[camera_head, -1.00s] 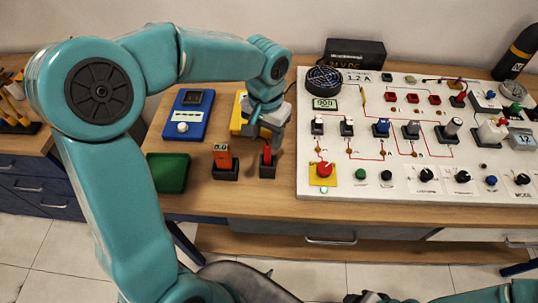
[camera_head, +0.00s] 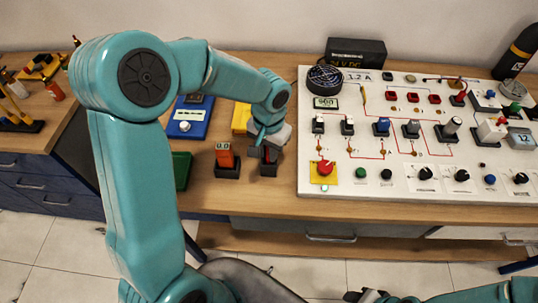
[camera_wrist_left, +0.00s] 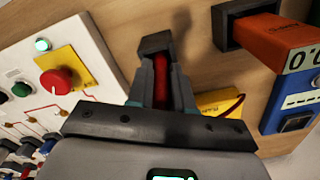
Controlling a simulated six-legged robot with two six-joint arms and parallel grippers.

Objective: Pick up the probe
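The red probe (camera_wrist_left: 161,82) stands in a small dark holder (camera_wrist_left: 154,42) in the left wrist view. In the head view the probe (camera_head: 268,153) is mostly hidden by my left gripper. My left gripper (camera_head: 267,146) points down over the holder, right of the orange meter. In the left wrist view the fingers of my left gripper (camera_wrist_left: 164,78) lie on both sides of the probe, apparently with a narrow gap. Contact is not clear. My right gripper is not clearly visible; only a dark part shows at the bottom edge of the head view.
An orange meter (camera_head: 225,156) in its own holder stands close left of the probe. A blue meter (camera_head: 188,124), a yellow object (camera_head: 241,117) and a green tray (camera_head: 181,171) are nearby. The white gauge panel (camera_head: 400,181) with knobs and switches fills the right.

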